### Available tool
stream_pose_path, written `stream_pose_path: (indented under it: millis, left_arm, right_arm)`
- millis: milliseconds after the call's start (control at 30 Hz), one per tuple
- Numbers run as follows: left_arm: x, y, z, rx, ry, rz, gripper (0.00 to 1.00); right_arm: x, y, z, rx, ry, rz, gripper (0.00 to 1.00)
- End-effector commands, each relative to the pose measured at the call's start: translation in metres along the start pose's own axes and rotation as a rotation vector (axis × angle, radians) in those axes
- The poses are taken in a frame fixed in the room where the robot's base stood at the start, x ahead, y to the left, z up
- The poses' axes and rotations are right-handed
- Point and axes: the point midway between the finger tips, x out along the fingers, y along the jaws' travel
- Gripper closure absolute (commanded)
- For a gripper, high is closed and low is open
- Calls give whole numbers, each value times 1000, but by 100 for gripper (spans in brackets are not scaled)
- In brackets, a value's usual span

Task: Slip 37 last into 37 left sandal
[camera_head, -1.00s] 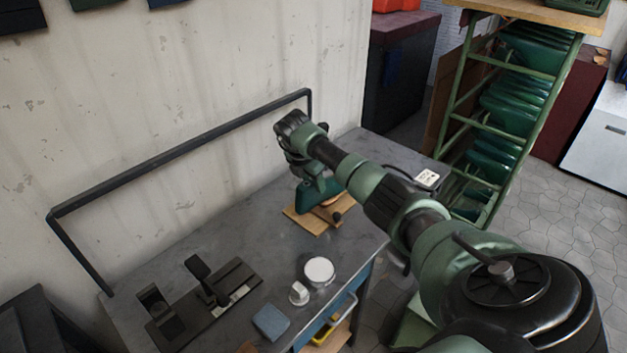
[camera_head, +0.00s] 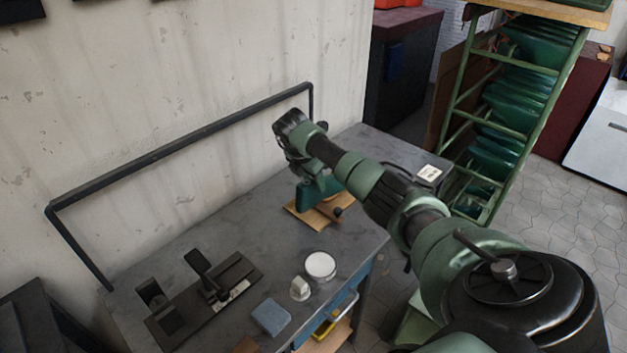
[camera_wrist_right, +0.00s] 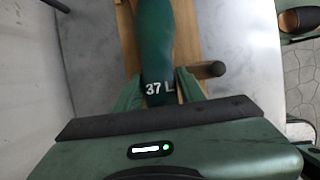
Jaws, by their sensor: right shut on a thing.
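In the head view the last (camera_head: 306,196) shows as a dark green shape low over a wooden board (camera_head: 318,222) on the bench, below my right wrist. I cannot tell whether the last touches the board. The 37 left sandal cannot be clearly made out; the last and my arm cover much of the board. My left gripper is not in view.
The board has a dark knob (camera_head: 338,212) at its side. On the grey bench (camera_head: 225,237) are a black fixture (camera_head: 205,300), a white round lid (camera_head: 320,266), a small white item (camera_head: 299,288) and a blue block (camera_head: 271,317). A black rail (camera_head: 180,148) runs along the wall.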

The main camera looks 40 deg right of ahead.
Motion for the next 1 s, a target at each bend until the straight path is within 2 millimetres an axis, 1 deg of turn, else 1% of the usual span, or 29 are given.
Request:
stream_pose_path:
  millis: [600,1000]
  left_arm:
    - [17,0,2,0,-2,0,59]
    - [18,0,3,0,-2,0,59]
  right_arm:
    - [9,0,22,1,-2,1,100]
    - [9,0,24,1,-1,2,100]
